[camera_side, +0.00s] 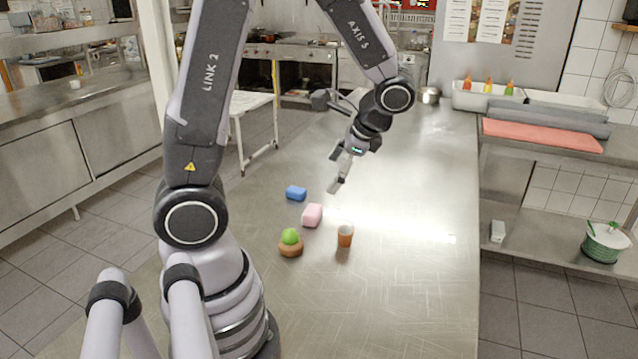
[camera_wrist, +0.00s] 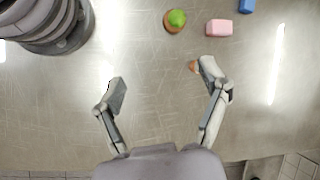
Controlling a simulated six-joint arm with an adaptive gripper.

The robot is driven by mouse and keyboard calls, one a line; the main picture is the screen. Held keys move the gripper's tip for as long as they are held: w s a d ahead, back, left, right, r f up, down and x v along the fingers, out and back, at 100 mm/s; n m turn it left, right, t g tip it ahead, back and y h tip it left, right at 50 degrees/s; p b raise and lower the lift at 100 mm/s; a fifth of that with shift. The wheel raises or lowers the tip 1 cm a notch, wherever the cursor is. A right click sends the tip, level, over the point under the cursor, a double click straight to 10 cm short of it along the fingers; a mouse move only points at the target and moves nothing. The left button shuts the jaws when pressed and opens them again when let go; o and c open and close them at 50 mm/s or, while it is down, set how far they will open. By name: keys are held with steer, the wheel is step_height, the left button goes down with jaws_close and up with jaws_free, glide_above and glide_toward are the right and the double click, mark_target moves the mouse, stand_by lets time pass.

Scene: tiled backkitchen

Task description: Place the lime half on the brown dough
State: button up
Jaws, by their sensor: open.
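The green lime half (camera_side: 290,236) rests on top of the round brown dough (camera_side: 291,250) on the steel table in the side view. In the wrist view the lime half (camera_wrist: 177,17) also lies on the dough (camera_wrist: 170,27), at the top of the picture. My gripper (camera_side: 340,182) is raised above the table, behind and to the right of the dough in the side view, apart from both. In the wrist view my gripper (camera_wrist: 160,92) has its fingers spread wide with bare table between them.
A pink block (camera_side: 312,215), a blue block (camera_side: 296,193) and an orange-brown cup (camera_side: 345,235) stand near the dough. The cup is partly hidden behind a finger in the wrist view. The table's right half is clear; bottles (camera_side: 488,86) stand in a bin at the back right.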

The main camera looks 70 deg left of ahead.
steer(key=s+d+r+n+t+h, duration=0.2)
steer(key=s+d+r+t, duration=0.1)
steer(key=r, duration=0.3)
steer(key=s+d+r+n+t+h, duration=0.2)
steer(key=s+d+r+t+h, duration=0.1)
steer(key=s+d+r+t, duration=0.1)
steer(key=shift+s+r+t, duration=0.8)
steer(key=shift+s+r, duration=0.45)
steer(key=shift+s, duration=0.05)
